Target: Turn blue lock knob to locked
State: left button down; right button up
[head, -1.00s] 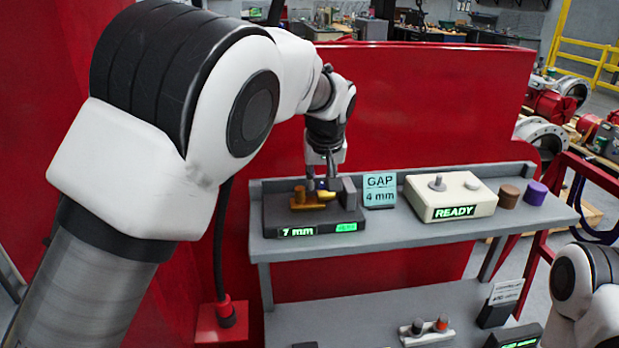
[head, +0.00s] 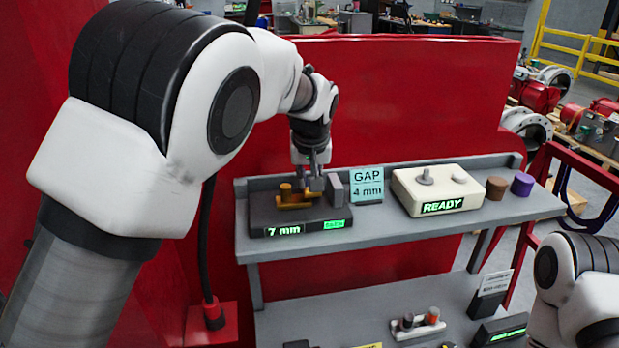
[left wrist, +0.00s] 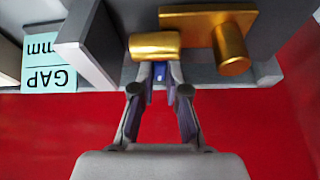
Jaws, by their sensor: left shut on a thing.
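The blue lock knob (left wrist: 159,70) shows as a small blue piece between my left gripper's fingertips in the left wrist view. My left gripper (left wrist: 160,75) is shut on it, and the fingers hide most of it, so its turn angle cannot be told. In the head view my left gripper (head: 315,182) reaches down to the dark device (head: 290,232) on the upper shelf. A brass slide with a post (head: 288,192) sits beside the fingers. The device display (head: 284,231) reads 7 mm, with a green label to its right. My right gripper is not in view.
A GAP 4 mm card (head: 367,186) stands right of the device. Beyond it are a cream READY box (head: 442,193), a brown cylinder (head: 496,188) and a purple cylinder (head: 522,184). A red panel (head: 420,100) rises behind the shelf.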

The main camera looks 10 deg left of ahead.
pick_arm(q)
jog(key=m, duration=0.2)
jog(key=m+h, duration=0.1)
jog(key=shift+a+r+m+h, duration=0.1)
jog(key=shift+a+m+h, duration=0.1)
jog(key=shift+m+h, duration=0.15)
jog(key=m, duration=0.2)
jog(key=m+h+b, duration=0.1)
jog(key=m, duration=0.1)
jog(key=shift+w+a+m+h, duration=0.1)
jog(key=shift+a+m+h, duration=0.05)
jog(key=shift+m+h, duration=0.15)
jog(key=m+h, duration=0.1)
jog(key=m, duration=0.2)
jog(key=shift+w+a+m+g, duration=0.1)
jog(key=shift+m+g, duration=0.25)
jog(key=shift+g, duration=0.05)
jog(key=shift+w+a+r+m+g+h+p, duration=0.1)
jog(key=shift+m+g+h+p, duration=0.35)
jog(key=shift+m, duration=1.45)
jog(key=shift+g, duration=0.25)
jog(key=c, duration=1.5)
grip_release()
jog(key=shift+o, duration=0.2)
